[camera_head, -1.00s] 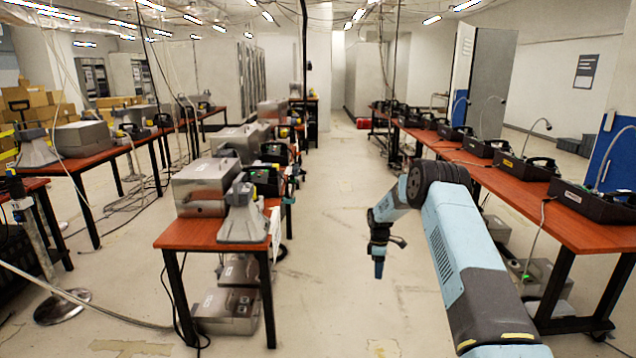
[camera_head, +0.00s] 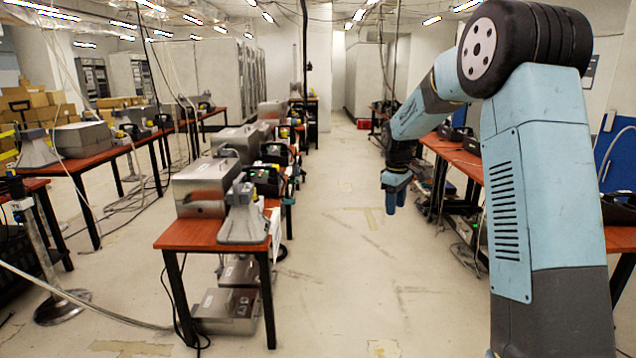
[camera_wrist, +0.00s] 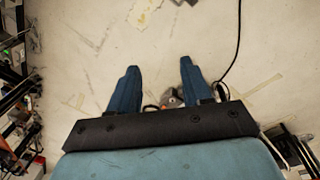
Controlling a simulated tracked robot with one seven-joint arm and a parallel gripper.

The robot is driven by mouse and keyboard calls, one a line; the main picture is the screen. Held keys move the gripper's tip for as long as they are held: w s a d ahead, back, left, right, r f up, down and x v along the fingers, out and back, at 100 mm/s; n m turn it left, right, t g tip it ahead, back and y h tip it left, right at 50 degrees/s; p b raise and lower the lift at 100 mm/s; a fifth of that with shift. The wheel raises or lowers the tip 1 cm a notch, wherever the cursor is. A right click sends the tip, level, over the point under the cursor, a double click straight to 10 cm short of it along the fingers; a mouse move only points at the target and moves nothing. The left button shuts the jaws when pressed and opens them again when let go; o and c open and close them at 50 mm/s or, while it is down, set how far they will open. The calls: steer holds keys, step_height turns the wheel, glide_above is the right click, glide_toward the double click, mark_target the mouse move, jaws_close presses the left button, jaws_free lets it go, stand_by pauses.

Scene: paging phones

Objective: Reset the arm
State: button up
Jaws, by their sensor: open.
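My gripper (camera_head: 397,192) hangs pointing down over the open aisle floor in the head view, at the end of my raised blue arm. In the wrist view my gripper (camera_wrist: 158,76) shows two blue fingers well apart. Nothing is between the fingertips except the pale floor (camera_wrist: 160,45) far below. My gripper is apart from the tables on both sides. My upper arm hides much of the right-hand table row in the head view.
A red-topped table (camera_head: 190,236) with metal boxes (camera_head: 203,187) and a grey phone device (camera_head: 243,215) stands left of the aisle. Another red-topped table (camera_head: 458,157) runs along the right. The aisle floor (camera_head: 345,290) is mostly clear, with cables by the right table.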

steer(key=s+r+m+t, duration=0.1)
steer(key=s+r+m, duration=0.1)
steer(key=s+r, duration=0.65)
steer(key=s+r+m+t, duration=0.1)
steer(key=s+r+m, duration=0.3)
steer(key=s, duration=0.8)
steer(key=s+m+t, duration=0.2)
steer(key=s+m, duration=0.1)
steer(key=s, duration=1.9)
steer(key=shift+d+f+y, duration=0.15)
steer(key=shift+d+y, duration=0.1)
steer(key=shift+y, duration=0.15)
steer(key=shift+s, duration=0.1)
steer(key=shift+c, duration=0.6)
